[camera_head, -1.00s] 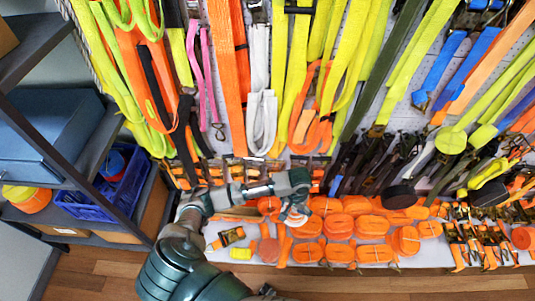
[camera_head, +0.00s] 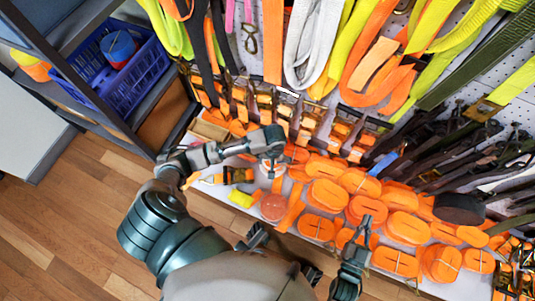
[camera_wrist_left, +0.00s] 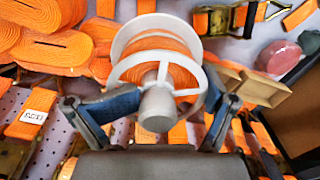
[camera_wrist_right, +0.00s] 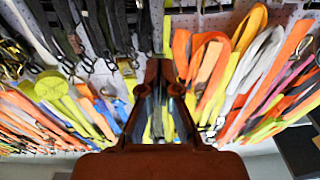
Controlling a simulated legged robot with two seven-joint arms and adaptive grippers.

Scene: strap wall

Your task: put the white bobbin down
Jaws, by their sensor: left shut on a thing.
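The white bobbin (camera_wrist_left: 160,22), wound with orange strap, fills the middle of the left wrist view, its spindle pointing at the camera. My left gripper (camera_wrist_left: 165,98) is shut on it, a finger on each side. In the head view my left gripper (camera_head: 272,152) is over the left end of the pale shelf. The bobbin is mostly hidden below it there, and I cannot tell whether it touches the shelf. My right gripper (camera_head: 352,260) is in front of the orange rolls. Its fingers (camera_wrist_right: 160,75) are close together in the right wrist view, with nothing seen held.
Orange strap rolls (camera_head: 362,210) crowd the shelf to the right. A reddish disc (camera_head: 273,207) and a yellow piece (camera_head: 240,198) lie near the front edge. Straps (camera_head: 315,40) hang on the wall behind. A blue crate (camera_head: 125,70) stands on the rack at left.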

